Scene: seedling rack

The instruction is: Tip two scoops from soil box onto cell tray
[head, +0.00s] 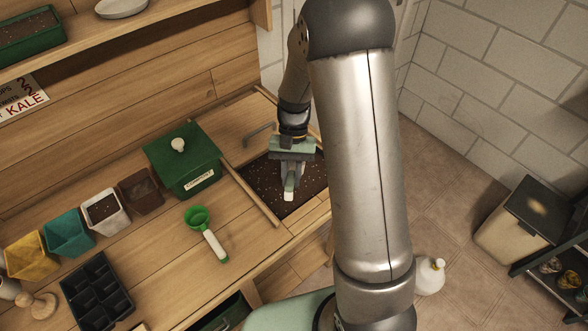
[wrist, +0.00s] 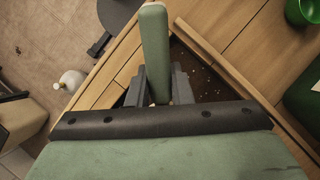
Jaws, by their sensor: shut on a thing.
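My gripper (head: 289,172) is shut on a tool with a pale handle (head: 288,195), low over the wood-edged soil box (head: 252,196) with dark, speckled soil. In the wrist view the handle is a sage-green bar (wrist: 155,45) between the fingers (wrist: 158,85). The tool's working end is hidden, so I cannot tell whether it touches the soil or holds any. The soil (wrist: 205,80) also shows beside the fingers. The black cell tray (head: 125,299) lies on the bench at the lower left, away from my gripper.
A green lidded box (head: 200,158) with a white knob stands left of the soil. A green cup-shaped tool with a white handle (head: 214,246) lies on the bench. Several coloured pots, including a white one (head: 112,220), stand in a row behind the tray. A shelf (head: 75,50) overhangs the back.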

